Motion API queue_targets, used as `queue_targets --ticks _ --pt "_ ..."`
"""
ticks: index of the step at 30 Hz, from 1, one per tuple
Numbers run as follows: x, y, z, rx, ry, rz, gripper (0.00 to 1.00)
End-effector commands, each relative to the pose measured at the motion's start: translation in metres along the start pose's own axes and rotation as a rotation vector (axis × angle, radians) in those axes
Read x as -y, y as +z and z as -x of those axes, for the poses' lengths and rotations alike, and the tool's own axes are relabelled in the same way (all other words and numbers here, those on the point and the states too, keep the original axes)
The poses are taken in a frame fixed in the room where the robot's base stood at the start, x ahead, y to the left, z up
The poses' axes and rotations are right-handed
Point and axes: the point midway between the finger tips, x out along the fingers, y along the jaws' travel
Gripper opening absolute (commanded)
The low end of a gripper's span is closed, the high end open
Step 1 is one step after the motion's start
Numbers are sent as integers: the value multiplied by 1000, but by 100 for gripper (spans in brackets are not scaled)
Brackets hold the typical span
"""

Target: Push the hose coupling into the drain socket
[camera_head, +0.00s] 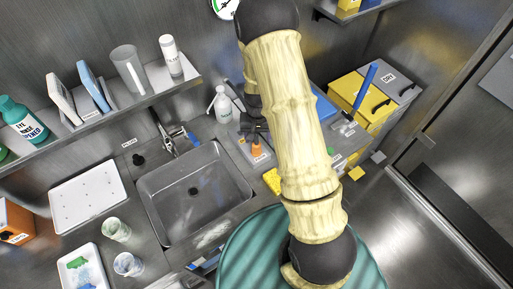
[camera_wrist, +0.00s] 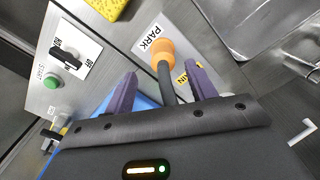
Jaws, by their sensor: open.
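The hose coupling, an orange rounded head on a dark grey stem, shows in the wrist view (camera_wrist: 161,51), between and beyond the two purple fingers of my gripper (camera_wrist: 160,72). The fingers are apart, with a visible gap to the stem on both sides. A white PARK label lies just beyond the coupling, and a yellow label, partly covered by the right finger, ends in "IN". In the head view the orange coupling (camera_head: 257,151) shows small below my dark gripper (camera_head: 255,127), beside the sink. I cannot make out the drain socket's opening; the finger may hide it.
The sink (camera_head: 193,191) with its tap (camera_head: 170,140) lies left of my gripper. A white bottle (camera_head: 222,104) stands close behind. A panel with a green START button (camera_wrist: 51,82) and a black switch is at the wrist view's left. A yellow sponge (camera_head: 272,181) lies near the counter's front.

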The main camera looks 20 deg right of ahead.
Motion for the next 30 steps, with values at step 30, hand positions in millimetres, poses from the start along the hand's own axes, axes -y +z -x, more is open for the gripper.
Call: queue_targets --ticks 30 --pt "4 0 -52 1 0 0 56"
